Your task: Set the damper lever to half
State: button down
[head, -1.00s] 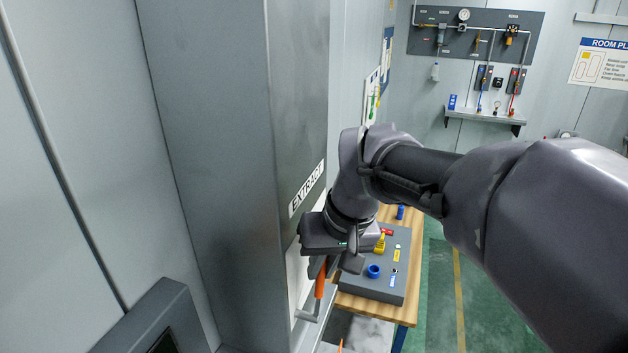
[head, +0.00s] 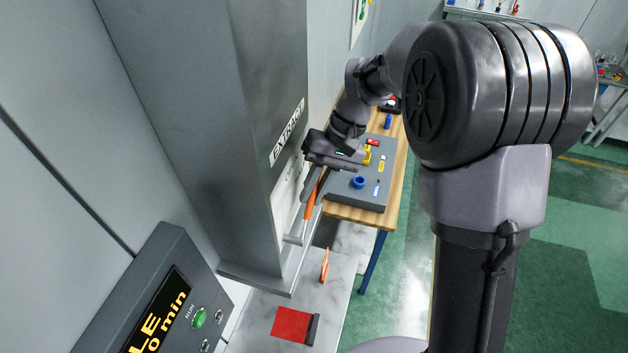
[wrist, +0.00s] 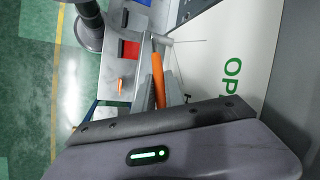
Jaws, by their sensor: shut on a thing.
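The damper lever has an orange handle (head: 309,207) on a metal arm, standing out from a pale plate on the side of the grey EXTRACT duct in the head view. My gripper (head: 314,189) is shut on the handle, its fingers on either side of it. In the wrist view the orange handle (wrist: 158,80) runs up between my gripper's fingers (wrist: 160,98). The pale plate (wrist: 225,60) there shows green letters starting "OP"; the rest is cut off. I cannot read the lever's setting, and the plate's scale is mostly hidden in the head view.
The grey duct (head: 205,110) stands close left of my gripper. A display panel (head: 165,310) is at lower left. Below are a marbled surface with a red pad (head: 292,325) and an orange-handled tool (head: 324,265). A wooden bench with a grey board (head: 362,190) lies behind. Green floor is open at right.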

jog(key=shift+f, duration=0.1)
dwell(0.3)
jog(key=c, duration=1.7)
grip_release()
jog(key=p+v, duration=0.1)
jog(key=v, duration=1.6)
jog(key=shift+w+d, duration=0.15)
